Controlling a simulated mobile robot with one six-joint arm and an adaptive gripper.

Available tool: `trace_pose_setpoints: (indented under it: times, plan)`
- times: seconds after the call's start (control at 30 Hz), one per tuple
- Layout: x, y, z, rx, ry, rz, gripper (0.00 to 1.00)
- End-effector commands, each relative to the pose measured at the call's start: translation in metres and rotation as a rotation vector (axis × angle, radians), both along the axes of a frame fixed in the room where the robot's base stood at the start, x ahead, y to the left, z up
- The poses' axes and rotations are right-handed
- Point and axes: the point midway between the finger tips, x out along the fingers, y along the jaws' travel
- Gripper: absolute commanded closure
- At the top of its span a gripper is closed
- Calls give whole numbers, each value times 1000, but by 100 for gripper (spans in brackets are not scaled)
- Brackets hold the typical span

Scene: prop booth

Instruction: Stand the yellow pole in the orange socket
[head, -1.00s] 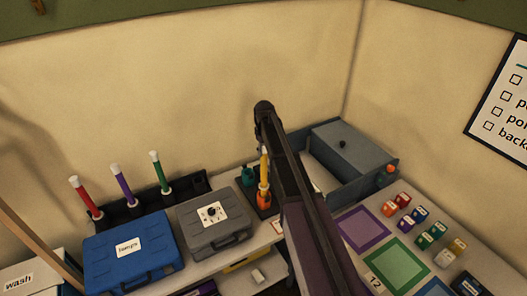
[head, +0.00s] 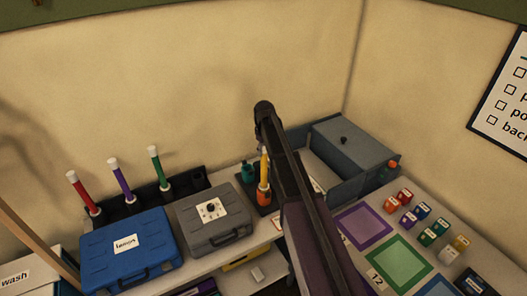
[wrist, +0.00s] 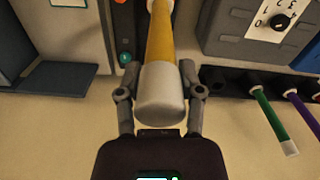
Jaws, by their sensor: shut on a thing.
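The yellow pole (head: 263,164) stands roughly upright at the orange socket (head: 264,194) in the head view. Its lower end meets the socket there, but I cannot tell how deep it sits. In the wrist view the yellow pole (wrist: 160,38) runs away from me, its thick white end cap nearest the camera. My gripper (wrist: 159,72) is shut on the pole near that cap, one finger on each side. In the head view my arm hides the gripper. The socket is mostly hidden behind the pole in the wrist view.
A teal socket (head: 248,173) stands close by on the left. A grey case (head: 213,222) with a dial and a blue case (head: 128,248) lie further left, before a rack (head: 132,207) holding red, purple and green poles. A grey-blue bin (head: 352,152) stands to the right.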

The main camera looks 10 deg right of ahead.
Motion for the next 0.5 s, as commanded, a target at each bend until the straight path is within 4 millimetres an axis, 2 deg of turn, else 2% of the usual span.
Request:
trace_pose_setpoints:
  times: [0.5]
  plan:
    - [0,0,-13,0,0,0,100]
